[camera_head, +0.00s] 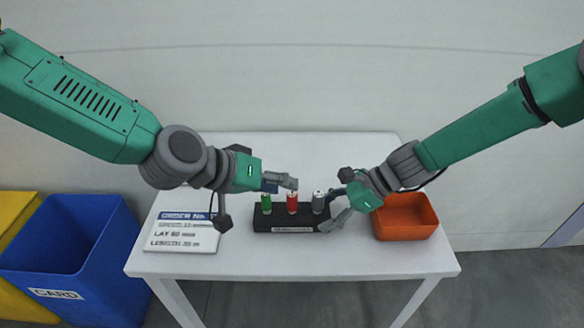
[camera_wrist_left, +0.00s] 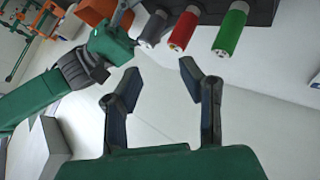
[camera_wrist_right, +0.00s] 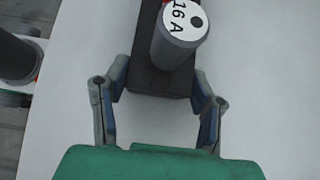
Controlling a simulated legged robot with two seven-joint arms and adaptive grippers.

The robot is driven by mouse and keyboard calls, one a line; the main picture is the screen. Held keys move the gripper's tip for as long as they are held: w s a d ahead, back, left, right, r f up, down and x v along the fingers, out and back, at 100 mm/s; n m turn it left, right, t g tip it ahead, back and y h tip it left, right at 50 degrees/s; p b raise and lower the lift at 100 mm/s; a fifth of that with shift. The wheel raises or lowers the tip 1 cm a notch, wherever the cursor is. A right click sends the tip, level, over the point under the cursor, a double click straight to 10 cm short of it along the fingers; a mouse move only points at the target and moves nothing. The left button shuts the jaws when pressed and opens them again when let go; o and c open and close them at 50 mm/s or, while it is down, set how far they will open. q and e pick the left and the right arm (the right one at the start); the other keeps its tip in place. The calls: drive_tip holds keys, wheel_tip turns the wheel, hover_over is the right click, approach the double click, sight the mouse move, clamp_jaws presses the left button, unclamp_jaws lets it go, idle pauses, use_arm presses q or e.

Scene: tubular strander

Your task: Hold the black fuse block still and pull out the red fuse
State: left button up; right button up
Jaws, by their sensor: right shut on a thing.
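The black fuse block (camera_head: 285,222) sits on the white table and also shows in the right wrist view (camera_wrist_right: 150,78). The red fuse (camera_head: 292,203) stands upright in its middle, and shows in the left wrist view (camera_wrist_left: 184,30). A green fuse (camera_head: 266,203) is to its left and a grey fuse (camera_head: 318,203) to its right. My right gripper (camera_head: 335,207) is shut on the block's right end, a finger on each side. My left gripper (camera_head: 288,183) is above the block near the red fuse; its fingers (camera_wrist_left: 158,78) are apart and empty, short of the fuses.
An orange bin (camera_head: 405,232) stands at the table's right, partly behind my right arm. A white order sign (camera_head: 181,242) lies at the left. A blue bin (camera_head: 70,250) and a yellow bin (camera_head: 18,215) stand left of the table. The front of the table (camera_head: 290,265) is clear.

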sight(293, 193)
drive_tip(key=shift+d, duration=0.1)
use_arm(q)
drive_tip(key=w+d+m+g+y, duration=0.1)
drive_tip(key=m+y, duration=0.2)
drive_tip(key=m, duration=0.2)
drive_tip(key=d+r+m+g+y, duration=0.1)
drive_tip(key=m+g+y, duration=0.1)
drive_tip(key=m, duration=0.3)
drive_tip(key=w+d+m+g+y, duration=0.1)
drive_tip(key=m+g+y, duration=0.1)
drive_tip(key=m, duration=0.3)
drive_tip(key=shift+w+r+y, duration=0.25)
drive_tip(key=shift+w+y, duration=0.05)
drive_tip(key=shift+y, duration=0.5)
drive_tip(key=shift+a+f, duration=0.2)
drive_tip(key=shift+f, duration=4.25)
